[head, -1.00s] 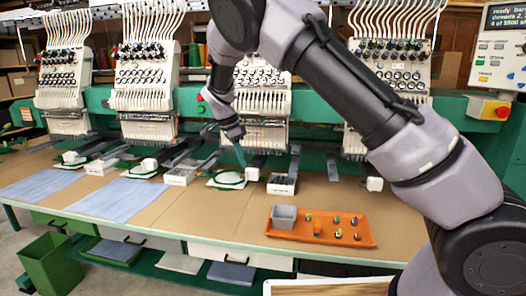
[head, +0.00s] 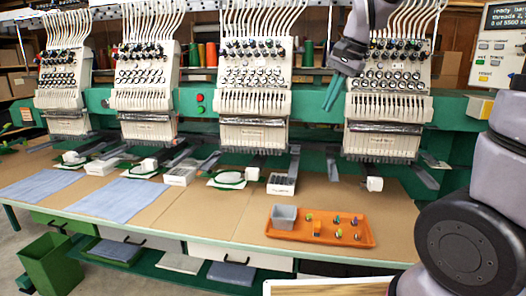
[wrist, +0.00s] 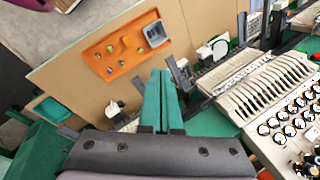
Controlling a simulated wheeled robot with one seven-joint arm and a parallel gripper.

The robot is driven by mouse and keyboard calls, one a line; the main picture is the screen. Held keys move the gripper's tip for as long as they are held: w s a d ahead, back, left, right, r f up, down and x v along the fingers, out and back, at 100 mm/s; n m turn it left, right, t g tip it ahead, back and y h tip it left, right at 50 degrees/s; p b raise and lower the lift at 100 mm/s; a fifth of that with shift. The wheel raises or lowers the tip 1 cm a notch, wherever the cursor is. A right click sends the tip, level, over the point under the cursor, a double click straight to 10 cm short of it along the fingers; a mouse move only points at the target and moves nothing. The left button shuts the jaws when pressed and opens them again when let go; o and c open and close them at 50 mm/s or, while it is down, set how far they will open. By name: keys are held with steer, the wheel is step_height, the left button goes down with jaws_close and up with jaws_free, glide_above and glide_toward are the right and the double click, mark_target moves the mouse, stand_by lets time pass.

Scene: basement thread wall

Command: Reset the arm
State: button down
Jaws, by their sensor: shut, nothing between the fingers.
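My gripper (head: 331,104) is raised in front of the rightmost embroidery head (head: 384,100) in the head view, with its green fingers pointing down and to the left. The two fingers also show in the wrist view (wrist: 160,76), close together with nothing between them. They are apart from the table. My arm comes in from the top of the head view, and part of it is out of frame.
An orange tray (head: 290,236) with a grey bin (head: 284,216) and several small coloured pieces lies on the tan table (head: 215,216). More embroidery heads stand left. A control panel (head: 495,60) is at the right. A green bin (head: 52,262) stands on the floor.

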steer(key=s+d+r+n+t, duration=0.1)
steer(key=s+d+n+t, duration=0.1)
steer(key=s, duration=0.5)
steer(key=s+d+r+n+t+h, duration=0.1)
steer(key=s+d+r+n+t, duration=0.1)
steer(key=s+d, duration=0.3)
steer(key=shift+s+d, duration=0.15)
steer(key=shift+s, duration=1.5)
steer(key=shift+r, duration=0.1)
